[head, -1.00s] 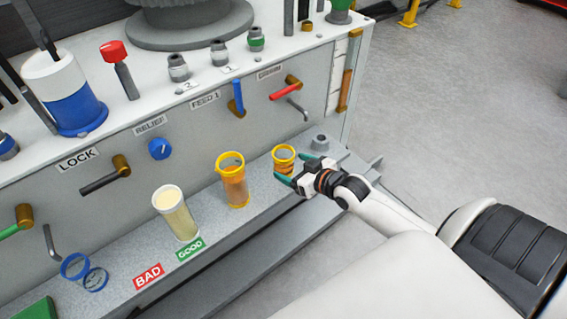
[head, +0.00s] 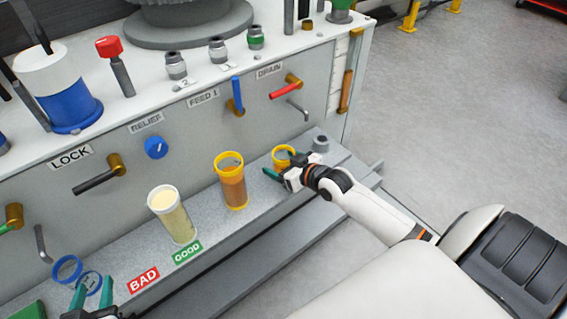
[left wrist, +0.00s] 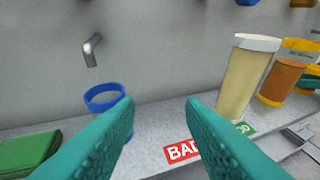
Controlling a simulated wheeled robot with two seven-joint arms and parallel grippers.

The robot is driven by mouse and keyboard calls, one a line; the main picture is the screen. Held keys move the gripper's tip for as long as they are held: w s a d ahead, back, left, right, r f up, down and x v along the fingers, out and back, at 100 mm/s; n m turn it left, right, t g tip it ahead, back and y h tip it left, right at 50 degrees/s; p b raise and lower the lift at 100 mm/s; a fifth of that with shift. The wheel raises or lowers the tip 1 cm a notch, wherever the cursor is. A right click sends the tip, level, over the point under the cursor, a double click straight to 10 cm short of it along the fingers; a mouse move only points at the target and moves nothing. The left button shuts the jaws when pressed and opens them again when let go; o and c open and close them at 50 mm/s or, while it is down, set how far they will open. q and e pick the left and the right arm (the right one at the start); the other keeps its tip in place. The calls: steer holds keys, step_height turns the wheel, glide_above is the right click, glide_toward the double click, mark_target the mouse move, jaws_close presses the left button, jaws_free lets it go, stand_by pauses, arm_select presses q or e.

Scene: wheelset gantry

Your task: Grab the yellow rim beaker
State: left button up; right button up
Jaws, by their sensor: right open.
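A yellow-rimmed beaker (head: 283,151) stands on the ledge at the right in the head view, partly hidden by my right gripper (head: 284,166). That gripper is open, one teal finger on each side of the beaker's near part; I cannot tell if they touch it. A second yellow-rimmed beaker (head: 234,191) with orange-brown contents stands to its left, also in the left wrist view (left wrist: 281,82). My left gripper (head: 93,286) is open and empty at the lower left, its teal fingers wide apart in the left wrist view (left wrist: 158,112).
A white-rimmed beaker (head: 176,215) with pale yellow contents stands near the GOOD label (head: 187,251) and BAD label (head: 143,279). Valve handles (head: 237,96) stick out from the panel above the ledge.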

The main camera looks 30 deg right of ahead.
steer(key=c, duration=1.1)
steer(key=shift+r, duration=0.15)
